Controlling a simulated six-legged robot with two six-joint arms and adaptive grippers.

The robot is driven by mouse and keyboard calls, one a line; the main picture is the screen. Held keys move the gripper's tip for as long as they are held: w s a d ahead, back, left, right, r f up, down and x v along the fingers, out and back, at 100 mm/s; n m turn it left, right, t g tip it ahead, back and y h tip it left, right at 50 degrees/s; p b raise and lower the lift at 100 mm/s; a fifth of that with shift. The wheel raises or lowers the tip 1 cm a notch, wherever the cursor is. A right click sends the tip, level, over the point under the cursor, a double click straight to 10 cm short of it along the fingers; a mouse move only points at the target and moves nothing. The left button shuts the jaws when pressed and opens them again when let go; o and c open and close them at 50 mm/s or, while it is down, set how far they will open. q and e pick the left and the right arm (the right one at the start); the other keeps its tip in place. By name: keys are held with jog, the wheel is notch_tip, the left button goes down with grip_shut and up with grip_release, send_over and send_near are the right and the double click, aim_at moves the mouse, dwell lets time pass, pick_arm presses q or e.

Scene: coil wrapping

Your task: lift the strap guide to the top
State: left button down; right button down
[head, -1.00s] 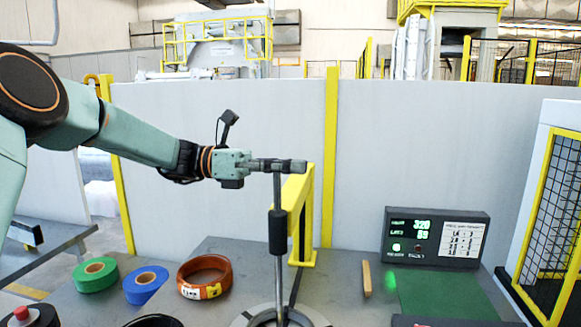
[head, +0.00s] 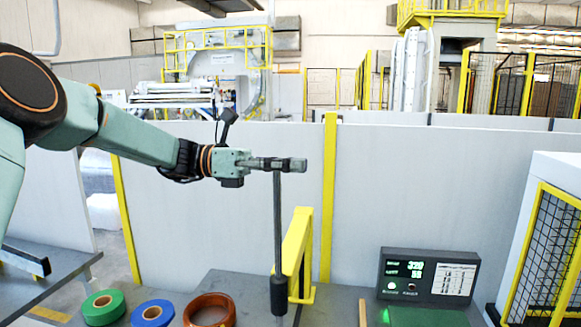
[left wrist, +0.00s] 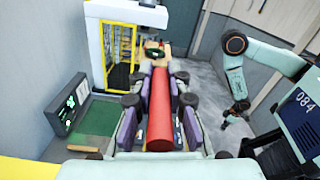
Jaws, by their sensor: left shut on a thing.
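The strap guide shows in the head view as a thin upright dark rod (head: 278,225) with a thick black collar (head: 278,295) low on it. Its upper end meets my left gripper (head: 290,164), which reaches in level from the left. In the left wrist view, a red cylinder (left wrist: 160,110) lies lengthwise between the purple-and-black fingers, and the gripper is shut on it. The lower end of the guide is cut off by the head view's bottom edge. My right gripper (left wrist: 237,112) is small on the right of the left wrist view; its jaws are unclear.
A yellow stand (head: 296,255) rises just behind the rod. A display box (head: 430,277) stands at the right by a green mat (head: 425,316). Green (head: 103,307), blue (head: 153,313) and brown (head: 209,310) rolls lie at lower left. Grey panels stand behind.

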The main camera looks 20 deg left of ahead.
pick_arm(q)
jog(key=shift+w+a+r, duration=0.1)
jog(key=shift+r, duration=0.45)
jog(key=c, duration=1.6)
grip_release()
jog(key=shift+c, duration=0.2)
jog(key=o, duration=0.3)
jog(key=shift+s, duration=0.2)
jog(key=shift+o, duration=0.2)
jog(key=shift+f, duration=0.1)
jog(key=shift+w, duration=0.1)
